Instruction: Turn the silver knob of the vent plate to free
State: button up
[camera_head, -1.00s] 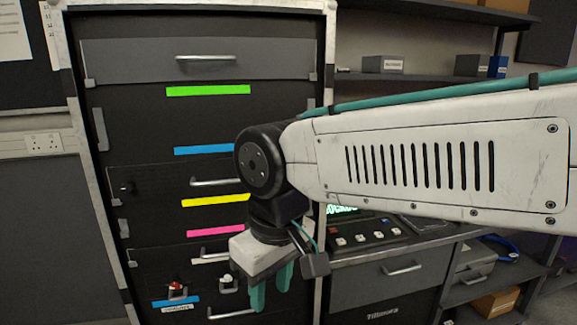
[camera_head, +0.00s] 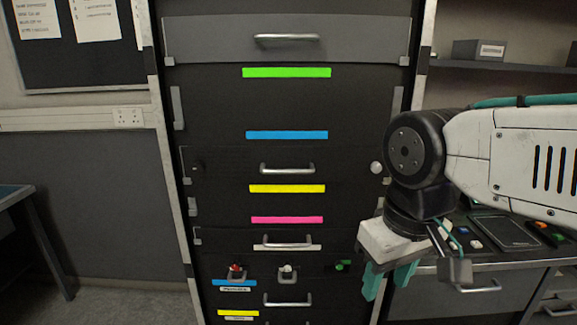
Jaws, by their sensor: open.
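A round silver knob (camera_head: 376,168) shows at the right end of a dark plate (camera_head: 230,166) in the middle of the tall cabinet. I take this plate to be the vent plate, though no label on it is readable. The plate has a bar handle (camera_head: 287,169) at its centre and a small dark knob (camera_head: 197,168) at its left end. My gripper (camera_head: 387,282) points down with its teal fingers apart and empty. In the picture it is below the silver knob, over the cabinet's right edge. My wrist is just right of the knob and apart from it in the picture.
Small red (camera_head: 236,268), white (camera_head: 287,269) and green (camera_head: 342,266) fittings sit lower on the cabinet. A bench (camera_head: 500,262) with a button panel stands at the right, partly behind my arm. A table (camera_head: 14,190) stands at the far left. The floor at lower left looks clear.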

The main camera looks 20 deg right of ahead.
aim_at(376, 167)
jog(key=z, duration=3.7)
jog(key=k, duration=1.8)
jog(key=u, duration=1.8)
